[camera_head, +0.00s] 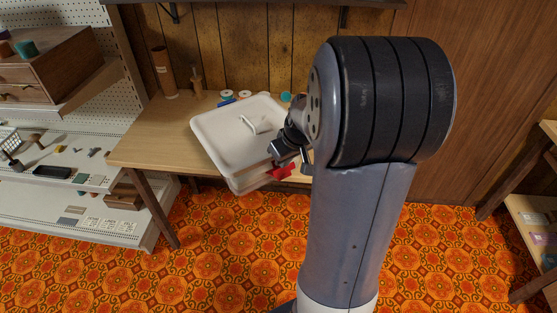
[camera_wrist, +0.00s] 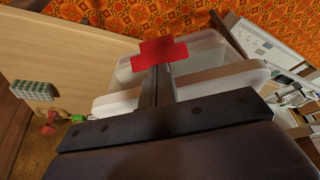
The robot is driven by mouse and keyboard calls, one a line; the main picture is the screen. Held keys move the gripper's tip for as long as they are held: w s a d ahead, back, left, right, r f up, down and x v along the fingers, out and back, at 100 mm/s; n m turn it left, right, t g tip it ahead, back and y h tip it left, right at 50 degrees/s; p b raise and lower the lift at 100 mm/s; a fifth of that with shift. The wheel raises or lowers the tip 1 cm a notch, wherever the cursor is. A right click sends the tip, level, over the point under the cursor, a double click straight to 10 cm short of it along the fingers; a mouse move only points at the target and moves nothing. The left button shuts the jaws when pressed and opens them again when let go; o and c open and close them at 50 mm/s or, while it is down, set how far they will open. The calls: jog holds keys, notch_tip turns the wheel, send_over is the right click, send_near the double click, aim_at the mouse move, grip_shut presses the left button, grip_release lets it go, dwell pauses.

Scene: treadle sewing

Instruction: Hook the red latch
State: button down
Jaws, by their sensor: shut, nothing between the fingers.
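A box with a white lid (camera_head: 232,130) stands on the wooden table, its pale body (camera_head: 245,180) showing below the lid. The red latch (camera_head: 281,172) is on the box's front side, low and near its right corner. In the wrist view the red latch (camera_wrist: 160,53) shows as a cross-like shape just past my fingertips. My gripper (camera_wrist: 157,76) is shut and empty, with its tips close to the latch; I cannot tell whether they touch it. In the head view my arm hides the right part of the box and most of the gripper. Whether the latch is hooked is unclear.
Thread spools (camera_head: 245,95) and a brown cylinder (camera_head: 163,72) stand at the back of the wooden table (camera_head: 150,139). A shelf unit (camera_head: 70,220) with small items is at the left. The patterned floor (camera_head: 230,270) in front is clear.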

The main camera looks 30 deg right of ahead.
aim_at(286, 173)
jog(key=shift+s+d+f+t+b, duration=0.1)
jog(key=shift+s+f+t+b, duration=0.65)
jog(key=shift+b, duration=2.35)
jog(key=shift+s+f+t+b, duration=0.15)
jog(key=shift+f+t+b, duration=0.65)
jog(key=shift+b, duration=2.3)
jog(key=shift+s+d+f+t+b, duration=0.1)
jog(key=shift+s+f+t+b, duration=0.3)
jog(key=shift+t+b, duration=1.75)
jog(key=shift+r+g+y+b, duration=0.3)
jog(key=shift+r+g+b, duration=0.2)
jog(key=shift+g+b, duration=0.3)
jog(key=shift+w+a+r, duration=0.1)
jog(key=shift+w+a, duration=0.05)
jog(key=shift+w, duration=0.6)
jog(key=shift+r, duration=0.1)
